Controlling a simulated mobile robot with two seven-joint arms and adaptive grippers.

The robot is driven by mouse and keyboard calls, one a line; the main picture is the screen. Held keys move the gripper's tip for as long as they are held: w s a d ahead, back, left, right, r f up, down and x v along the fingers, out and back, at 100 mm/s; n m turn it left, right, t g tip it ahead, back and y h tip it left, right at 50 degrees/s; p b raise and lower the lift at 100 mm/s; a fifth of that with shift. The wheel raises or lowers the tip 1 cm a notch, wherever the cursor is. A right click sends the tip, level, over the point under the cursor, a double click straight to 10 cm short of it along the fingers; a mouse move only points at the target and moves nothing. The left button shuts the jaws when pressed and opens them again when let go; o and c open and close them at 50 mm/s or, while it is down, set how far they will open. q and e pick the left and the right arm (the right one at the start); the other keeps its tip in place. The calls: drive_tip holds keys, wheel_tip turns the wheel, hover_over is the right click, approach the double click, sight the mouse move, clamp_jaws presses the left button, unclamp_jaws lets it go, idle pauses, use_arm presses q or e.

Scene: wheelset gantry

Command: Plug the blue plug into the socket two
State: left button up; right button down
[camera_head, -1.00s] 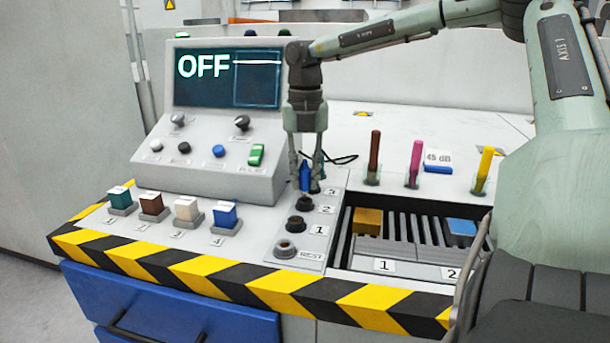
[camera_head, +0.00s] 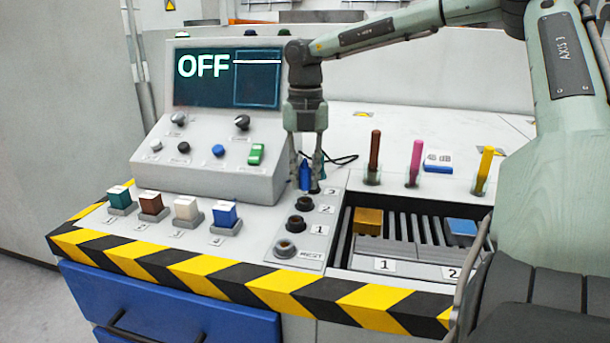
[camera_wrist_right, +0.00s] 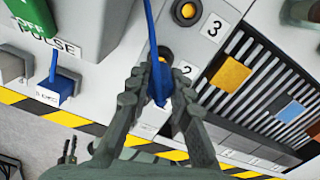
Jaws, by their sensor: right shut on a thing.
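My right gripper (camera_head: 306,172) is shut on the blue plug (camera_head: 304,178) and holds it upright over the socket strip. In the right wrist view the plug (camera_wrist_right: 157,88) sits between the fingertips (camera_wrist_right: 163,83), with a blue cable running up from it. Socket two (camera_head: 304,203) is a dark round socket with a "2" label. My left gripper is not in view.
Socket three (camera_wrist_right: 186,10) lies behind, socket one (camera_head: 295,224) and the rest socket (camera_head: 285,249) in front. The sloped console (camera_head: 215,165) with an OFF screen (camera_head: 228,78) stands left. A slotted tray (camera_head: 400,262) and coloured upright pegs (camera_head: 415,163) are right.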

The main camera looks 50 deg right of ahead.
drive_tip(key=shift+f+b, duration=1.1)
drive_tip(key=shift+f, duration=0.15)
idle(0.4)
drive_tip(key=c, duration=1.3)
unclamp_jaws()
wheel_tip(320, 180, up, 12)
